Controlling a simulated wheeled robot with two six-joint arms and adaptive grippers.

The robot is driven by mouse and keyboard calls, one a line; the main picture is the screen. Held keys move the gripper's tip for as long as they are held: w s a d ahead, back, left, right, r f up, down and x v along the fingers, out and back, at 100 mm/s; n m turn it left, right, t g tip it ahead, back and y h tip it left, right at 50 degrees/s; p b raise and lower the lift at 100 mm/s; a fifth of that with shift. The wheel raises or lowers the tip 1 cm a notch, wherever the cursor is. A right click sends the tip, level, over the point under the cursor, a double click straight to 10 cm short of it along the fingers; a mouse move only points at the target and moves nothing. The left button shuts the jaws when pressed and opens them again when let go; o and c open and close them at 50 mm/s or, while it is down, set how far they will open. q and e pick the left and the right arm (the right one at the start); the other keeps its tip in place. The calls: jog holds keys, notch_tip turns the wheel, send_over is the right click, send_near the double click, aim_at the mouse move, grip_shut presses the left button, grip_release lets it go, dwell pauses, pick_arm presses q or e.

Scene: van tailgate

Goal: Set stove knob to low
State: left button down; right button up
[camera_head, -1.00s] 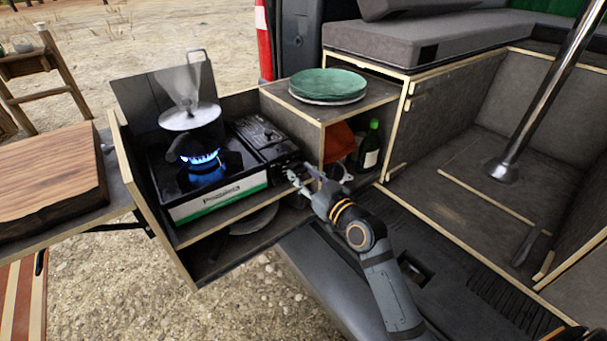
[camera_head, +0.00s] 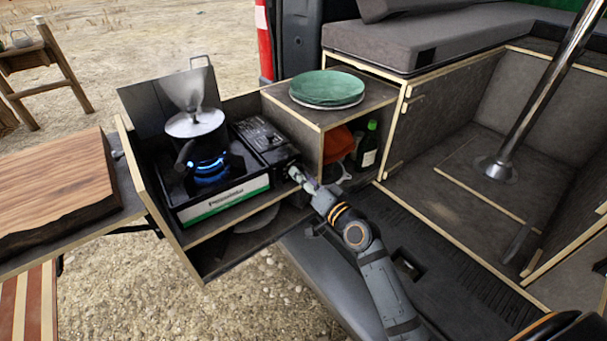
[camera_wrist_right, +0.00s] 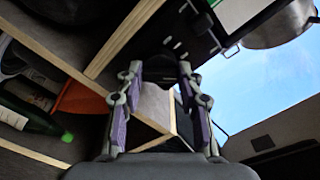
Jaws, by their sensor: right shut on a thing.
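The camping stove (camera_head: 225,201) stands in the pull-out wooden box at the left, with a blue flame (camera_head: 209,171) burning under a steaming lidded pot (camera_head: 195,124). The stove knob is at the right end of the stove's front and is hidden behind my right gripper (camera_head: 298,175) in the head view. My right gripper is at that spot, shut on the knob. In the right wrist view its two fingers (camera_wrist_right: 160,85) stand on either side of a dark round part at the stove front. My left gripper is not in view.
Green plates (camera_head: 327,88) lie on the wooden cabinet right of the stove. A green bottle (camera_head: 368,146) and an orange cloth (camera_head: 337,143) sit in its open shelf. A thick wooden board (camera_head: 55,185) lies on the left side table.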

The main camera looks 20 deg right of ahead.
jog(key=shift+m, duration=0.8)
jog(key=shift+p, duration=0.3)
jog(key=o, duration=1.2)
jog(key=shift+c, duration=0.2)
jog(key=v, duration=0.7)
jog(key=shift+s, duration=0.25)
